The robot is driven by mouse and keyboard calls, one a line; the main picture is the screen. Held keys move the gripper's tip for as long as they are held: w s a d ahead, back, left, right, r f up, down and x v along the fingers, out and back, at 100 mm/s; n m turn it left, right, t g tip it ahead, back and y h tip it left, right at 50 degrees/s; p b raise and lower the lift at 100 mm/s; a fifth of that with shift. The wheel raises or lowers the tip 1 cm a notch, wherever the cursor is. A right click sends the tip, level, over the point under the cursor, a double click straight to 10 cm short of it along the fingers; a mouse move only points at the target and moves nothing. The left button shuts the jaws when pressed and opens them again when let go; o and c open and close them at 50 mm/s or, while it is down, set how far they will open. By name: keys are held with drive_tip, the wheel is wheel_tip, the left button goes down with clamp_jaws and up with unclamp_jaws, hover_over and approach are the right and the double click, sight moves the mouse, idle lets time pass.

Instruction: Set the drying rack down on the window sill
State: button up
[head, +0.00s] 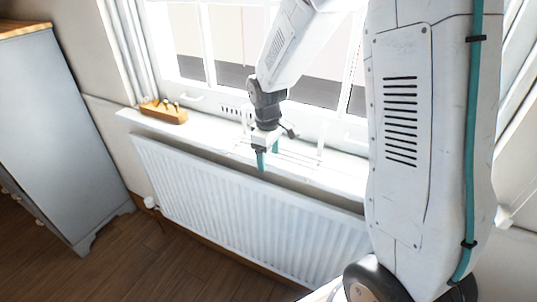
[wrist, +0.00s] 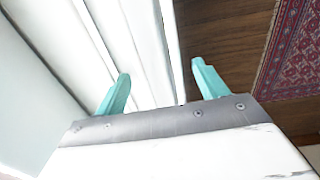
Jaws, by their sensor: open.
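The white window sill (head: 213,133) runs below the window in the head view. A thin white wire frame, which looks like the drying rack (head: 321,140), stands on the sill with upright ends; it is pale against the sill and partly hidden behind my gripper. My gripper (head: 267,158) is at the sill's front edge, by the front of the rack, teal fingers pointing down. In the wrist view my gripper (wrist: 160,88) is open, its fingers wide apart with nothing seen held between them. I cannot make out the rack in the wrist view.
A wooden box (head: 164,115) with small knobbed items stands on the sill's left end. A white radiator (head: 245,205) is below the sill. A grey cabinet (head: 62,135) stands at left. A patterned red rug (wrist: 295,50) lies on the wooden floor (wrist: 225,45).

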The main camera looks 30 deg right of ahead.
wheel_tip(320, 180, up, 8)
drive_tip(key=shift+a, duration=0.15)
idle(0.3)
drive_tip(key=shift+s+f, duration=0.1)
drive_tip(key=shift+s, duration=0.05)
idle(0.4)
drive_tip(key=s, duration=0.1)
drive_tip(key=s+m, duration=0.1)
drive_tip(key=s+m+g, duration=0.1)
drive_tip(key=shift+s+a+f, duration=0.1)
drive_tip(key=shift+s+f, duration=0.1)
drive_tip(key=shift+f, duration=0.05)
drive_tip(key=s+r+m, duration=0.1)
drive_tip(key=s+r, duration=0.2)
drive_tip(key=s, duration=0.5)
drive_tip(key=s+a+r+m+t, duration=0.1)
drive_tip(key=s+r, duration=0.3)
drive_tip(key=s, duration=0.4)
drive_tip(key=s+a+r+m+t, duration=0.1)
drive_tip(key=s+r+m, duration=0.2)
drive_tip(key=s, duration=0.5)
drive_tip(key=shift+a+r, duration=0.15)
drive_tip(key=shift+r, duration=0.45)
drive_tip(key=shift+s, duration=0.1)
